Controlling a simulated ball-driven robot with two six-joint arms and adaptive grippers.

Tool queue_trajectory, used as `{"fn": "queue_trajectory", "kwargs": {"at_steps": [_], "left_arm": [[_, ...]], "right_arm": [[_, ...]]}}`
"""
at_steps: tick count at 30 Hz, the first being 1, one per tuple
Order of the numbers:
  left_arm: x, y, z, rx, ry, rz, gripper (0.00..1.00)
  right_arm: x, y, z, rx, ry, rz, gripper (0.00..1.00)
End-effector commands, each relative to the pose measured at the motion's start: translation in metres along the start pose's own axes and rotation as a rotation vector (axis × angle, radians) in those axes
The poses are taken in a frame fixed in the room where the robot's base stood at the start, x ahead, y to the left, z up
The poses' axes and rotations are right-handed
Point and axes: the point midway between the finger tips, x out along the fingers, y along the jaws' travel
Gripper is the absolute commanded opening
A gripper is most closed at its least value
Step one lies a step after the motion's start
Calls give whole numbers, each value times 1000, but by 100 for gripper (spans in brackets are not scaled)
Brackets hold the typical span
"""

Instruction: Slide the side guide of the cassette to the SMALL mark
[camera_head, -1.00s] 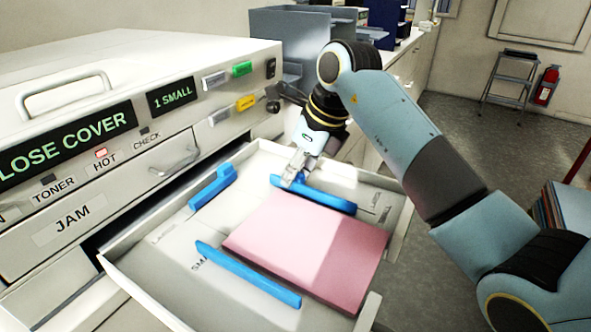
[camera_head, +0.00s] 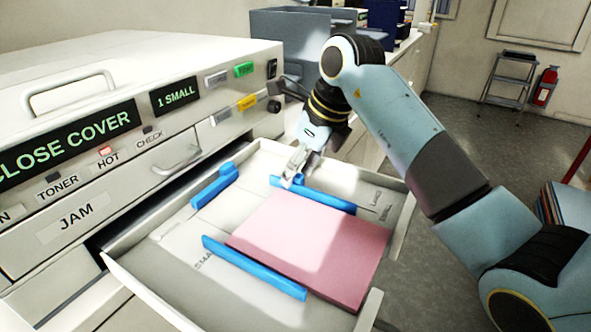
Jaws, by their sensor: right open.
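The open cassette (camera_head: 150,270) is a pale drawer pulled out of the printer. Two long blue side guides stand in it: a near one (camera_head: 255,268) along the front side of a pink paper stack (camera_head: 315,245) and a far one (camera_head: 325,203) behind the stack. SMALL lettering (camera_head: 203,263) on the cassette floor shows beside the near guide's left end, partly hidden by it. My right gripper (camera_head: 292,180) is open, its fingers at the left part of the far guide; whether they touch it is hard to tell. My left gripper is out of view.
A shorter blue end guide (camera_head: 215,185) stands near the printer side. The printer front (camera_head: 80,215) rises at the left, with a display reading 1 SMALL (camera_head: 174,96). Cassette walls surround the guides. Grey trays (camera_head: 300,35) stand behind.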

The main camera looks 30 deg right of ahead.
Motion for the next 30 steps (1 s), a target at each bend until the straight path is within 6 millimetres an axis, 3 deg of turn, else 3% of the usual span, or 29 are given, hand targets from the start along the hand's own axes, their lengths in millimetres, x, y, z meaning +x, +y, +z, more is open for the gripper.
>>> {"fn": "queue_trajectory", "kwargs": {"at_steps": [9, 15, 21, 30], "left_arm": [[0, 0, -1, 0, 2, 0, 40], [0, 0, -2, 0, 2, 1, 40], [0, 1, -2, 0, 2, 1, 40], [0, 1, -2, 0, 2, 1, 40]], "right_arm": [[-68, -1, 0, -4, -2, -5, 40], [-101, -1, 1, -2, -2, -3, 40], [-112, -1, 0, -1, 0, -1, 40], [-112, 0, 0, -1, 0, -1, 40]]}}
